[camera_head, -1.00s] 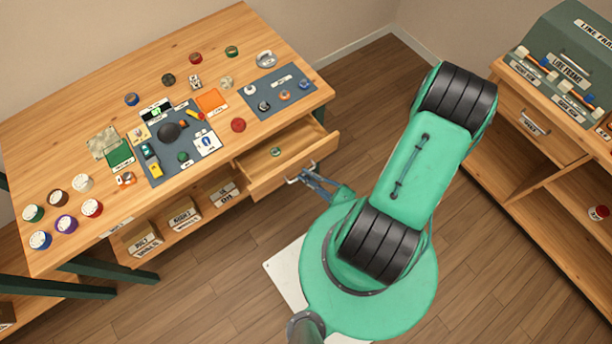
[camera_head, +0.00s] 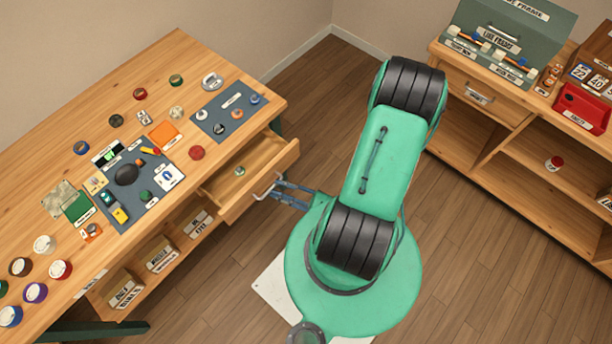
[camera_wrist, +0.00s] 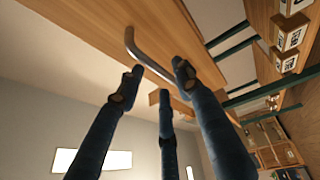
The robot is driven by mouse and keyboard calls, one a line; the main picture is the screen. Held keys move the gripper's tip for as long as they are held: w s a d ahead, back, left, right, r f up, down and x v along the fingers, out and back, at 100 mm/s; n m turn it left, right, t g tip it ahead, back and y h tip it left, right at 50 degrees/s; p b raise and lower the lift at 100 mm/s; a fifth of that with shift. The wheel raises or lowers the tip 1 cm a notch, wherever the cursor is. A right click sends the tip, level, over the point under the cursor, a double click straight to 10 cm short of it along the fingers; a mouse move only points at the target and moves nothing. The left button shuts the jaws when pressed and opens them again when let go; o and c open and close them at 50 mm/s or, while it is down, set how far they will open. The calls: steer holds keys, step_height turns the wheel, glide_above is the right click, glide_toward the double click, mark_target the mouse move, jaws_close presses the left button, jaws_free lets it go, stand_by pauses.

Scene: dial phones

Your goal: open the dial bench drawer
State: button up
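The dial bench (camera_head: 110,100) stands at the left in the head view. Its drawer (camera_head: 240,205) is pulled out at the bench's right end, with a small green round item (camera_head: 239,171) inside. A bent metal handle (camera_head: 266,186) is on the drawer front. My gripper (camera_head: 276,188) is at this handle. In the wrist view the handle (camera_wrist: 145,62) lies at the tips of my gripper (camera_wrist: 158,72). Its blue fingers are spread apart and do not look closed around the bar. I cannot tell whether they touch it.
Several dials, cards and mats lie on the bench top, and labelled boxes (camera_head: 160,254) stand on its lower shelf. A second wooden bench (camera_head: 490,120) with a green line frame (camera_head: 510,40) stands at the right.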

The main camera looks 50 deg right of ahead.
steer(key=v, duration=1)
steer(key=shift+s, duration=0.15)
stand_by(0.6)
steer(key=shift+d+f, duration=0.1)
steer(key=shift+d, duration=0.05)
steer(key=shift+f, duration=0.15)
steer(key=shift+d+f+n+t+y+b, duration=0.15)
steer(key=shift+f+n+t+y+b, duration=0.6)
steer(key=shift+f+b, duration=0.65)
steer(key=shift+d+f+n+t+y+b, duration=0.2)
steer(key=shift+f+n+t+y+b, duration=0.5)
steer(key=shift+f+b, duration=0.7)
steer(key=shift+r, duration=0.25)
steer(key=shift+w+a+r, duration=0.1)
steer(key=shift+w+r, duration=0.05)
steer(key=shift+w, duration=0.2)
steer(key=shift+b+x, duration=1.15)
steer(key=shift+x, duration=5.5)
steer(key=shift+r, duration=0.1)
